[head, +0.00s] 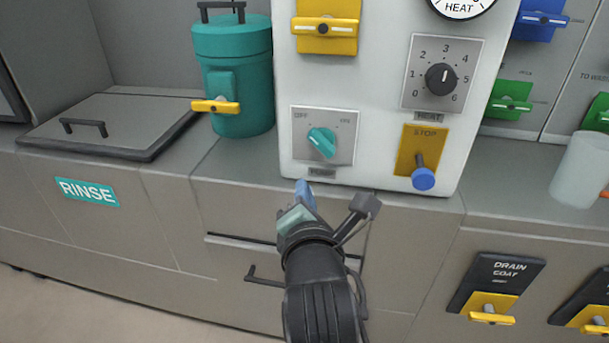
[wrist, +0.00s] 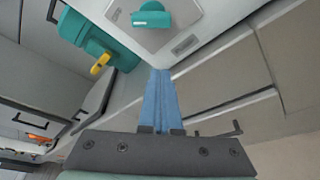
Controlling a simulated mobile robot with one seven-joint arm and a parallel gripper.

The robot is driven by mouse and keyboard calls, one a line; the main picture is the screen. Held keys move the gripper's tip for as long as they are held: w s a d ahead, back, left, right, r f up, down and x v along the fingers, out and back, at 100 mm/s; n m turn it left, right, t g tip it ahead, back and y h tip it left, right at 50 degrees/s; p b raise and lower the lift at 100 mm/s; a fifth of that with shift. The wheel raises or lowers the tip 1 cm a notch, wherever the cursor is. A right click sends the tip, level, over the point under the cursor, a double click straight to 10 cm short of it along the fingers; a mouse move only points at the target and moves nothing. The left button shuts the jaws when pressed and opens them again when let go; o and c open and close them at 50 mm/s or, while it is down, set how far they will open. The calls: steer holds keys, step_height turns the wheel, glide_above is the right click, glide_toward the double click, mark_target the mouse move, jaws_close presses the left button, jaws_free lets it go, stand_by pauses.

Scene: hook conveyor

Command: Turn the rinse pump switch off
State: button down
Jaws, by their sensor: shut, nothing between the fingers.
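A teal rotary switch (head: 322,142) sits on a square grey plate low on the white panel. OFF is printed at the plate's upper left and another label at its upper right; the label below is too small to read. The handle slants from upper left to lower right; which end is the pointer I cannot tell. The switch also shows at the top of the wrist view (wrist: 150,16). My gripper (head: 304,188) is shut and empty, just below the panel's lower edge, apart from the switch. Its blue fingers (wrist: 162,80) point toward the panel.
The STOP plate with a blue-tipped lever (head: 423,178) and the black HEAT dial (head: 441,77) are right of the switch. A teal canister (head: 235,80) with a yellow handle stands left. A RINSE label (head: 88,192) marks the counter front. A translucent cup (head: 582,168) is far right.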

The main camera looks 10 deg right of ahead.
steer(key=shift+v, duration=1.35)
steer(key=s+a+r+m+t, duration=0.25)
steer(key=r+m, duration=0.35)
steer(key=r, duration=0.5)
steer(key=s+a+r+m+t, duration=0.1)
steer(key=r+m+t, duration=0.4)
steer(key=r, duration=0.5)
steer(key=s+a+r+m+t, duration=0.1)
steer(key=s+r+m+t, duration=0.1)
steer(key=s+r+m, duration=0.4)
steer(key=s+a+r+m+t, duration=0.15)
steer(key=s+r+m, duration=0.25)
steer(key=r+m, duration=0.45)
step_height(320, 180, up, 29)
steer(key=p, duration=2.9)
steer(key=shift+d+t+y+p, duration=0.3)
steer(key=shift+d+t+y, duration=0.1)
steer(key=shift+d, duration=0.05)
steer(key=c, duration=1.5)
jaws_free()
steer(key=shift+n, duration=0.25)
steer(key=shift+c, duration=0.2)
